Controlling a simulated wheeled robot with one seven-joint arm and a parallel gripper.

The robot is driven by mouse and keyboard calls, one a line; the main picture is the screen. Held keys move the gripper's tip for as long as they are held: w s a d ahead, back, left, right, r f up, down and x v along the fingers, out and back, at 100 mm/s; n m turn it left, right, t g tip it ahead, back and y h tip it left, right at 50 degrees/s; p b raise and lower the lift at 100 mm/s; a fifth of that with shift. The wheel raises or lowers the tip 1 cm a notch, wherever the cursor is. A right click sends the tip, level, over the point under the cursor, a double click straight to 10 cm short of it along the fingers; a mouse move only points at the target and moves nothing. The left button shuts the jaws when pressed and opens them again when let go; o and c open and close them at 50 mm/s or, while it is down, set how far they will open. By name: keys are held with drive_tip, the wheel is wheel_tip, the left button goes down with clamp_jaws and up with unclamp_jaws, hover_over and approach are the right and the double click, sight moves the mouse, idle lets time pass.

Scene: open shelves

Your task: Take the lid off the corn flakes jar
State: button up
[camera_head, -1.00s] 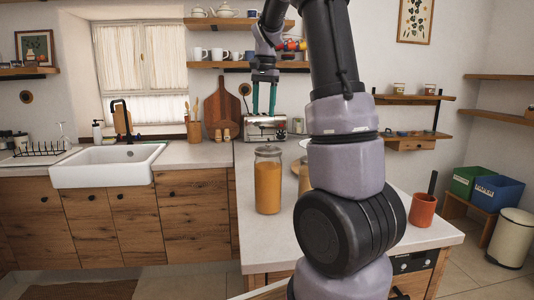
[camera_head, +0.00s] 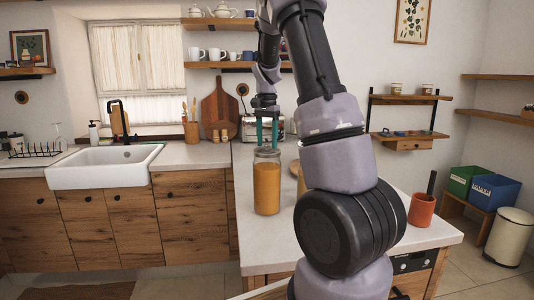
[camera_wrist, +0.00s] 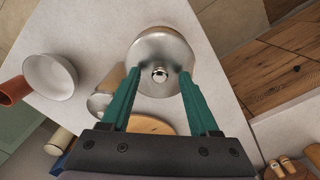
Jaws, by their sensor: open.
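The corn flakes jar (camera_head: 267,188) is a tall clear jar with orange-yellow contents, standing upright on the counter. Its round metal lid (camera_wrist: 161,48) with a small shiny knob (camera_wrist: 159,74) shows from above in the wrist view, seated on the jar. My gripper (camera_head: 267,143) is just above the lid in the head view. In the wrist view my gripper (camera_wrist: 160,78) has its two green fingers open, one on each side of the knob. I cannot tell whether the fingertips touch the lid.
The pale counter (camera_head: 262,245) is clear in front of the jar. A second jar (camera_wrist: 107,92) stands close by, with a white bowl (camera_wrist: 50,74) and an orange-red cup (camera_head: 422,210) farther off. A toaster (camera_head: 248,129) stands behind.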

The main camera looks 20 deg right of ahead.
drive_tip(key=shift+f, duration=0.4)
clamp_jaws()
drive_tip(key=shift+r, duration=0.1)
